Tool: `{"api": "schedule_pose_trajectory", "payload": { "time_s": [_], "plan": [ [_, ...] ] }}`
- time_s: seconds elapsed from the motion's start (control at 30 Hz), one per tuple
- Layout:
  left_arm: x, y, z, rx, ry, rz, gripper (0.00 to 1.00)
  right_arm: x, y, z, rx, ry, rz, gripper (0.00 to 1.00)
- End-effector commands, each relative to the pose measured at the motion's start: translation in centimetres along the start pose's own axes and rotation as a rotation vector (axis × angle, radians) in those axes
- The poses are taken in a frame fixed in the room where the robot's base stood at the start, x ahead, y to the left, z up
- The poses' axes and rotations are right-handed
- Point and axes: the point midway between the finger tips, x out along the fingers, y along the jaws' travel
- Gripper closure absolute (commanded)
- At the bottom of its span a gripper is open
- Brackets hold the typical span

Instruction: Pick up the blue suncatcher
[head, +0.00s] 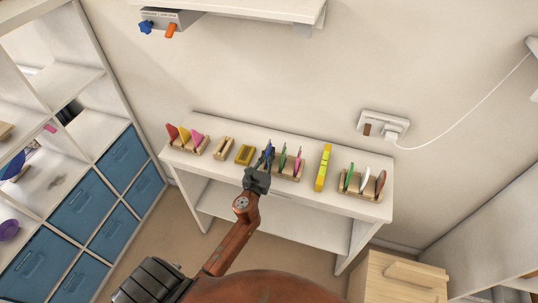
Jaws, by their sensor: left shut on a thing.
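The blue suncatcher (268,149) is a thin upright piece at the left end of the middle wooden rack on the white table (225,173). My left gripper (262,164) is shut on it from the near side and hides its lower part and the rack's left end. I cannot tell whether the suncatcher still touches the rack. A green piece (283,158) and a pink piece (297,163) stand close to its right in the same rack. My right gripper is not in view.
A left rack (198,149) holds red, yellow and pink pieces. A right rack (358,195) holds green, white and brown pieces. A wall shelf (250,8) hangs above.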

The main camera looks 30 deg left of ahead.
Motion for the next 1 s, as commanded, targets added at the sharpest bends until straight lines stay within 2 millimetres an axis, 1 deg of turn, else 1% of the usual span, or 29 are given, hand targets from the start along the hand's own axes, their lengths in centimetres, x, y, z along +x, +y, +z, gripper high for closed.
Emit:
{"api": "schedule_pose_trajectory", "payload": {
  "time_s": [0.17, 0.27, 0.37, 0.47, 0.57, 0.77, 0.8, 0.9, 1.0],
  "plan": [
    [0.0, 0.0, 0.3, 0.0, -0.001, 0.0, 1.0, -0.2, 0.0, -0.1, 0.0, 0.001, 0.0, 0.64],
    [0.0, 0.0, 1.1, 0.001, -0.002, 0.0, 1.0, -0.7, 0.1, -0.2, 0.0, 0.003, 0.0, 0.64],
    [0.0, 0.0, 2.3, 0.002, -0.004, -0.001, 1.0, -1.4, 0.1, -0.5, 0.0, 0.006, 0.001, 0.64],
    [0.0, 0.0, 4.0, 0.004, -0.004, -0.002, 1.0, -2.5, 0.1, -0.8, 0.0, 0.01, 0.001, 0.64],
    [-1.5, -0.7, 5.6, 0.002, -0.003, -0.002, 1.0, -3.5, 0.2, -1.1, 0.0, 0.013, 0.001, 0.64],
    [-4.8, -2.2, 9.9, 0.0, -0.003, -0.003, 1.0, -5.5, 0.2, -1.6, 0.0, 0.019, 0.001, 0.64],
    [-5.8, -2.7, 10.0, -0.002, 0.0, -0.003, 1.0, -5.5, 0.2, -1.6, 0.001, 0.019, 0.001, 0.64],
    [-8.1, -3.7, 10.8, -0.001, 0.001, -0.002, 1.0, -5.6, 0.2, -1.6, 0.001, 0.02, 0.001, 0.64],
    [-9.8, -4.5, 11.7, -0.002, 0.0, -0.002, 1.0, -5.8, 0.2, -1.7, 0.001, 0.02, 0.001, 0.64]
  ]
}}
